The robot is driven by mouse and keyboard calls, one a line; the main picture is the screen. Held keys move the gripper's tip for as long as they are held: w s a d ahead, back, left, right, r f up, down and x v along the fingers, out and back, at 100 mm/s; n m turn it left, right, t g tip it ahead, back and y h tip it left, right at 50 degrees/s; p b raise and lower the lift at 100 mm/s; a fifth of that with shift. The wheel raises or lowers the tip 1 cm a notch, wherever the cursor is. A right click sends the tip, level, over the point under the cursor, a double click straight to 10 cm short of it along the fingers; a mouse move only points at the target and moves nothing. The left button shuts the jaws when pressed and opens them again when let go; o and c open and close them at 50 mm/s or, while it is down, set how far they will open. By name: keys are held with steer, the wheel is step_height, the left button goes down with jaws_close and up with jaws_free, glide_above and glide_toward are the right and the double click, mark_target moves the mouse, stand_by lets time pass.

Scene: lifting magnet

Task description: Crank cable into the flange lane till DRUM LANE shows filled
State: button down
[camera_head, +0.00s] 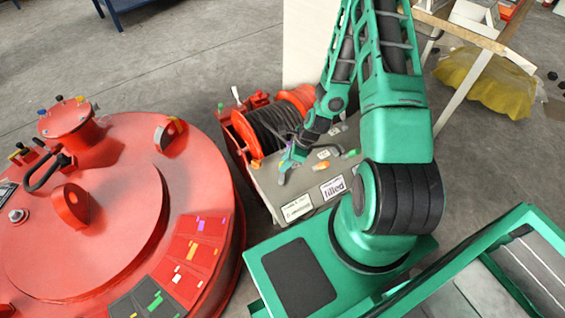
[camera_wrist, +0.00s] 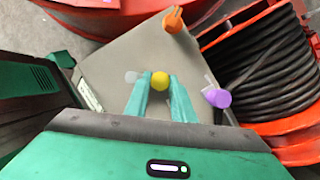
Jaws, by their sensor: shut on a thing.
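The cable drum (camera_head: 270,125) has red flanges and dark cable wound on it. The cable (camera_wrist: 262,65) also shows large at the right of the wrist view. A grey-beige box (camera_head: 295,190) stands in front of the drum. A label on it reads "filled" (camera_head: 333,187), with small print above too fine to read. My gripper (camera_wrist: 161,78) is above the box top, its two green fingers shut on a yellow round knob (camera_wrist: 160,81). In the head view my gripper (camera_head: 286,167) is at the box's left side, where the knob is hard to make out.
An orange knob (camera_wrist: 173,20) and a purple knob (camera_wrist: 218,97) stand near the fingers. A second white label (camera_head: 297,207) is on the box. A large red round magnet (camera_head: 120,220) fills the left. A yellow sack (camera_head: 490,82) lies at back right.

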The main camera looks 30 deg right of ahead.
steer(key=shift+w, duration=0.15)
steer(key=c, duration=1.5)
jaws_free()
steer(key=shift+c, duration=0.2)
steer(key=shift+r, duration=0.15)
steer(key=v, duration=1)
steer(key=shift+r, duration=0.2)
steer(key=shift+d, duration=0.1)
